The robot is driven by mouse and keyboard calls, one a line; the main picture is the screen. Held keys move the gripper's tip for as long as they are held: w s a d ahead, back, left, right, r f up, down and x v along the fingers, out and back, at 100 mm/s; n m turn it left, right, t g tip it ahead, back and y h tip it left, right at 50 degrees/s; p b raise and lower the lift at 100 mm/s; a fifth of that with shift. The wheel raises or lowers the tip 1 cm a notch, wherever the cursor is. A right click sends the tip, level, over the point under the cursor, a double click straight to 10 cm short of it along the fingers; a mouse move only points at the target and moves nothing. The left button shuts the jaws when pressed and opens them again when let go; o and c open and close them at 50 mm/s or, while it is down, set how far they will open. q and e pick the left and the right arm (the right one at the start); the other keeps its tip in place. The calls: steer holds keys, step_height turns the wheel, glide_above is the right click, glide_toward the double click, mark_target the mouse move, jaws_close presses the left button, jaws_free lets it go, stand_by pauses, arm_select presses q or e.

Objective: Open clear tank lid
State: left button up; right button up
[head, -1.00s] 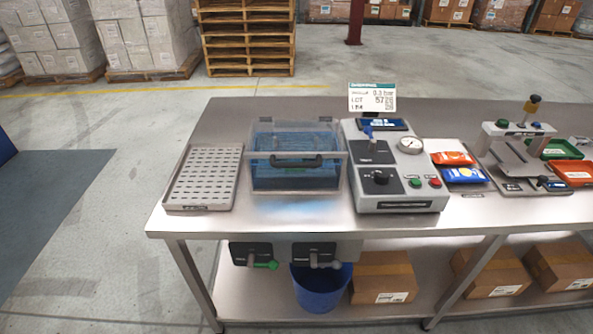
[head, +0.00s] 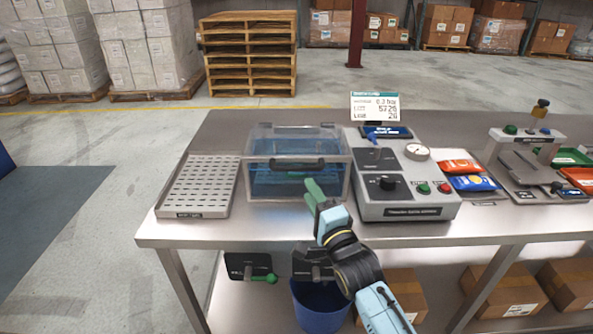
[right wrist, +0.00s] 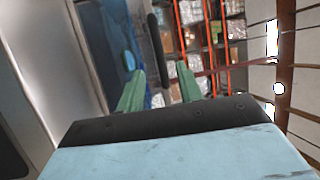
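The clear tank (head: 265,181) stands on the steel table with blue liquid inside. Its clear lid (head: 262,142) looks shut, and a dark bar handle (head: 298,163) runs across the lid's front. My right gripper (head: 313,188) reaches up in front of the tank, its green fingers just below the handle and covering part of the tank's front. In the right wrist view the two green fingers (right wrist: 160,88) are apart with nothing between them, and a dark bar (right wrist: 155,46), apparently the handle, lies beyond them. My left gripper is not in view.
A perforated tray (head: 201,186) lies left of the tank. A control box (head: 410,210) with knob, buttons and gauge stands close on the right, with a sign (head: 375,107) behind.

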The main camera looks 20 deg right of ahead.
mark_target(296, 166)
steer(key=b+x, duration=0.1)
steer(key=x, duration=0.8)
steer(key=shift+w, duration=0.1)
jaws_close()
